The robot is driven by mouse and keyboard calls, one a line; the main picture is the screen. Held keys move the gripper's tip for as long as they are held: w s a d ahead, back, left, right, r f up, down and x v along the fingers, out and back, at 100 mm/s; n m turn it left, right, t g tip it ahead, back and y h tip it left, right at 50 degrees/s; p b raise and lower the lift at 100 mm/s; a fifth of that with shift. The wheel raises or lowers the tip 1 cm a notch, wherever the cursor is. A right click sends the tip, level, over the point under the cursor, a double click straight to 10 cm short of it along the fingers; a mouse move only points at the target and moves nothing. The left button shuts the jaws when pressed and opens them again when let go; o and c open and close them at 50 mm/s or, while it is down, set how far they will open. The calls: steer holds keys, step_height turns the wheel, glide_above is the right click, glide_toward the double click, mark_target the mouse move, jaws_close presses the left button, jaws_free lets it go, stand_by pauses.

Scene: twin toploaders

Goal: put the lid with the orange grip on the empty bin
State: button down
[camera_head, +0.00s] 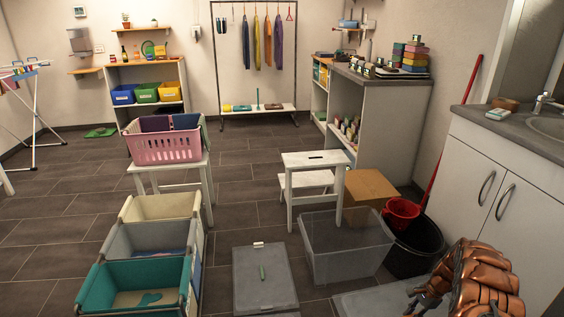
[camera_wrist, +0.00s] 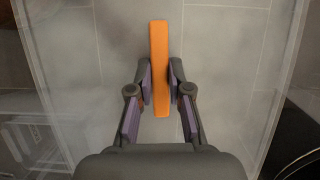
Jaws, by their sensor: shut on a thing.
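The orange grip (camera_wrist: 160,38) stands upright between my gripper's two fingers in the wrist view. My gripper (camera_wrist: 160,82) is shut on it from both sides. The grip's lid (camera_wrist: 222,55) is a grey see-through panel below the fingers; floor tile lines show through it. In the head view part of this lid (camera_head: 368,301) shows at the bottom right, left of my copper-coloured arm, which hides much of it. A clear bin (camera_head: 345,250) stands just beyond, open and seemingly empty.
A black tub (camera_head: 416,250) with a red bucket (camera_head: 402,213) stands right of the clear bin. A white step stool (camera_head: 315,160) and a cardboard box (camera_head: 369,186) are behind it. Sorting bins (camera_head: 147,272) stand left; a sink cabinet (camera_head: 510,185) stands right.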

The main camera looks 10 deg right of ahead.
step_height(320, 180, up, 5)
steer(key=n+b, duration=0.2)
steer(key=b, duration=0.2)
glide_above(383, 305)
steer(key=shift+f+g, duration=0.15)
steer(key=shift+g, duration=0.15)
steer(key=w+a+r+n+b, duration=0.1)
steer(key=w+a+r+b, duration=0.1)
steer(key=a+r+b, duration=0.3)
steer(key=w+a+r+n+g+b, duration=0.1)
steer(key=w+a+r+b, duration=0.15)
steer(key=a, duration=0.55)
steer(key=w+a+r+n+b, duration=0.1)
steer(key=w+a+r+b, duration=0.1)
steer(key=a+r, duration=0.35)
steer(key=s+a+r+n+g+h+b, duration=0.1)
steer(key=a+r+b, duration=0.1)
steer(key=a+r, duration=0.35)
steer(key=s+a+r+n+b, duration=0.2)
steer(key=a, duration=0.6)
steer(key=s+r+n+g+h+p, duration=0.1)
steer(key=r+n+p, duration=0.4)
steer(key=r+p, duration=0.7)
steer(key=s+r+n+g+h+p, duration=0.1)
steer(key=s+r+n+p, duration=0.3)
steer(key=r+p, duration=0.9)
steer(key=h+p, duration=0.1)
steer(key=p, duration=1.1)
steer(key=shift+d+n, duration=0.25)
steer(key=shift+n, duration=0.15)
